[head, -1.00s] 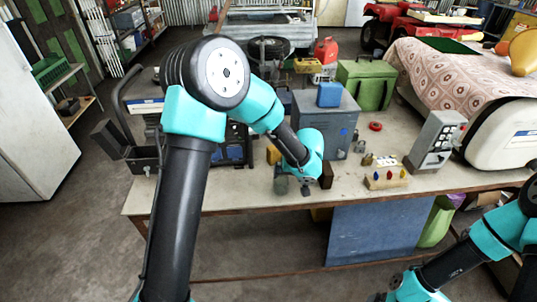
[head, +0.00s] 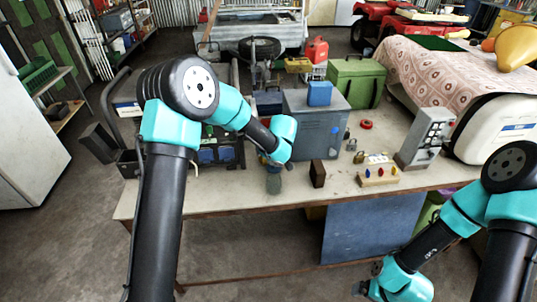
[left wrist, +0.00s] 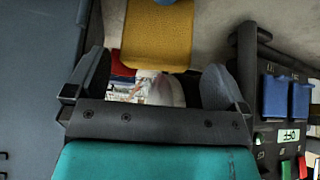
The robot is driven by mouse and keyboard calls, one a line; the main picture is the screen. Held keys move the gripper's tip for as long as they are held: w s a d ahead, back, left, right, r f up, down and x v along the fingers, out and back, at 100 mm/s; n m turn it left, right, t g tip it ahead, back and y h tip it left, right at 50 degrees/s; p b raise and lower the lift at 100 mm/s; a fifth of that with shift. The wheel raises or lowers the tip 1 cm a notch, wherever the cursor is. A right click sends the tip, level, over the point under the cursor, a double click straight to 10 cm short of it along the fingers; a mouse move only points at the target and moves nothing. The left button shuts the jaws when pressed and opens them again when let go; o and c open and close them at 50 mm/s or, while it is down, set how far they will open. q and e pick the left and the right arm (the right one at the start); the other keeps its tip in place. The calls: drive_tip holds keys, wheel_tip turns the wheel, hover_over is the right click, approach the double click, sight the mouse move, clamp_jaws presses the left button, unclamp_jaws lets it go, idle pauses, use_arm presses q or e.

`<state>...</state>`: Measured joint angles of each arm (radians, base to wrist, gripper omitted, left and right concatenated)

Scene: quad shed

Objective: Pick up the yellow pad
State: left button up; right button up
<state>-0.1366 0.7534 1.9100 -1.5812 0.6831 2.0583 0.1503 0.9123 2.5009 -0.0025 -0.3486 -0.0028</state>
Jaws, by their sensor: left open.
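The yellow pad (left wrist: 157,35) shows at the top of the left wrist view, ahead of and between the fingers of my left gripper (left wrist: 156,68). The fingers are apart, and I see no contact with the pad. In the head view my left gripper (head: 273,181) points down over the bench's front part, between the grey box and the socket unit. The pad is hidden there, probably behind my arm. My right gripper (head: 368,280) is low at the bench's front right, and its fingers are too unclear to read.
A grey metal box (head: 318,128) stands right of the left gripper, with a brown block (head: 317,173) in front. A unit with blue sockets (left wrist: 288,98) is on the other side. A padlock (head: 359,157) and a switch board (head: 379,178) lie farther right on the bench (head: 225,196).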

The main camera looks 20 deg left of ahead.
use_arm(q)
drive_tip(key=shift+w+f, duration=0.15)
drive_tip(key=shift+f, duration=0.05)
drive_tip(key=shift+a, duration=0.1)
drive_tip(key=shift+x, duration=2.6)
drive_tip(key=shift+w+r, duration=0.1)
drive_tip(key=shift+w, duration=0.1)
drive_tip(key=c, duration=0.7)
drive_tip(key=shift+r, duration=0.15)
